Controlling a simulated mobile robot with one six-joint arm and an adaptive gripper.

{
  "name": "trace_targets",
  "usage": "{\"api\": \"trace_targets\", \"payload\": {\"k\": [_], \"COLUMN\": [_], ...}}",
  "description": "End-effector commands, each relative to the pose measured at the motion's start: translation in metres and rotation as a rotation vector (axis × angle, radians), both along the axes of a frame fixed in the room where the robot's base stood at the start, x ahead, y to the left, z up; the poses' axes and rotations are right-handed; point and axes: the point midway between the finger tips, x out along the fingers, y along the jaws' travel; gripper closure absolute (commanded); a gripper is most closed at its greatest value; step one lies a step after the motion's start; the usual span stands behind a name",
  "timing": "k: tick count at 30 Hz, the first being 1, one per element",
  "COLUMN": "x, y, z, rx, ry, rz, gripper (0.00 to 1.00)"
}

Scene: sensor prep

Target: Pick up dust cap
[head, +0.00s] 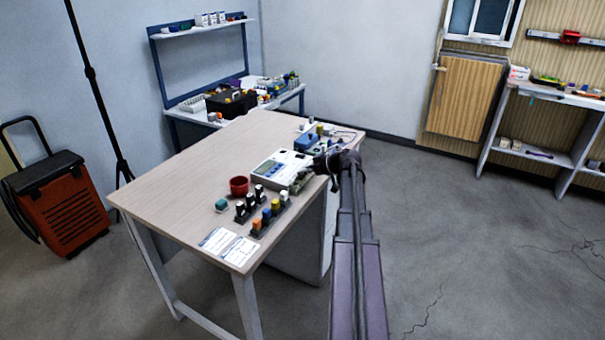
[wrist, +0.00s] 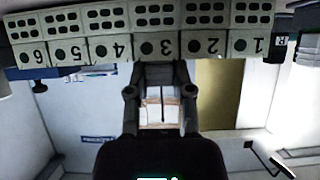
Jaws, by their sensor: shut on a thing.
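My gripper (head: 322,163) is over the right edge of the wooden table, at the right end of the white instrument (head: 270,176). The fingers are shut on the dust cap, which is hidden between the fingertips. I cannot tell whether the cap is on a port or apart from the panel.
On the table (head: 175,180) stand a red cup (head: 239,187), a teal piece (head: 221,205), dark bottles (head: 250,201), a row of coloured caps (head: 266,216) and two white cards (head: 228,245). A blue box (head: 306,141) is behind the instrument. The table's left half is clear.

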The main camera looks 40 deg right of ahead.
Motion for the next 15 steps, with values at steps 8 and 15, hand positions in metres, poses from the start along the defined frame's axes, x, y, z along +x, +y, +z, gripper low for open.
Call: {"api": "trace_targets", "payload": {"k": [8,15], "x": [0.000,0.000], "y": [0.000,0.000], "z": [0.011,0.029], "rx": [0.000,0.000], "ry": [-0.001,-0.001], "rz": [0.000,0.000], "gripper": [0.89,0.89]}}
